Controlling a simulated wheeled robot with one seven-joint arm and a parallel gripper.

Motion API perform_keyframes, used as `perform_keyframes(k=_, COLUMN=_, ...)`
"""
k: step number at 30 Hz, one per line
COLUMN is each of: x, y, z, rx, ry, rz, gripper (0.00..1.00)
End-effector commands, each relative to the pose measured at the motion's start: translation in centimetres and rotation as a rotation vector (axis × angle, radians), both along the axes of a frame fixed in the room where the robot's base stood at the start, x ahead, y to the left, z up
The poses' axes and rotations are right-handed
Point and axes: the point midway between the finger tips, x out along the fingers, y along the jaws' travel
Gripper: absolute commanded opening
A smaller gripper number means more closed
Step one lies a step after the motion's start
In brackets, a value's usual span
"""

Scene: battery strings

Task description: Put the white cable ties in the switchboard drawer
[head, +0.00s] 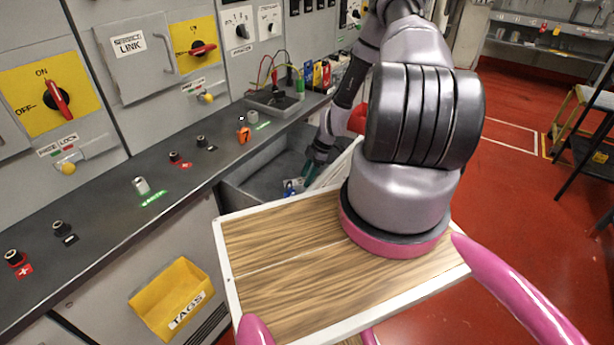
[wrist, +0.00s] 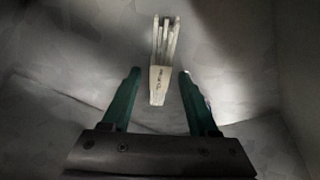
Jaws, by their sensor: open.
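The white cable ties (wrist: 162,62) show in the wrist view as a narrow bundle with a printed band. They appear to lie on the grey floor of the drawer (wrist: 60,55). My gripper (wrist: 160,72) is open, with its green fingers on either side of the band end and gaps between. In the head view my gripper (head: 314,163) reaches down into the open switchboard drawer (head: 238,190), below the dark ledge. The ties cannot be made out in the head view, where my arm and the drawer front hide part of the inside.
A dark ledge (head: 100,208) with terminals runs along the switchboard above the drawer. A small tray (head: 272,103) with leads stands on it. A yellow TAGS holder (head: 170,298) is on the front panel. A blue-and-white item (head: 293,187) lies in the drawer.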

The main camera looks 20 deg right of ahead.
Motion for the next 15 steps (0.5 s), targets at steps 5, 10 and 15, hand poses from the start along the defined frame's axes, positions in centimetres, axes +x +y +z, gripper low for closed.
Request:
perform_keyframes(k=5, x=0.0, y=-0.3, z=0.8, rx=0.000, ry=-0.002, rz=-0.001, gripper=0.60)
perform_keyframes(k=10, x=-0.2, y=-1.5, z=3.6, rx=-0.003, ry=-0.004, rz=-0.001, gripper=0.60)
perform_keyframes(k=15, x=-0.5, y=-2.8, z=7.1, rx=-0.001, ry=-0.003, rz=0.000, gripper=0.60)
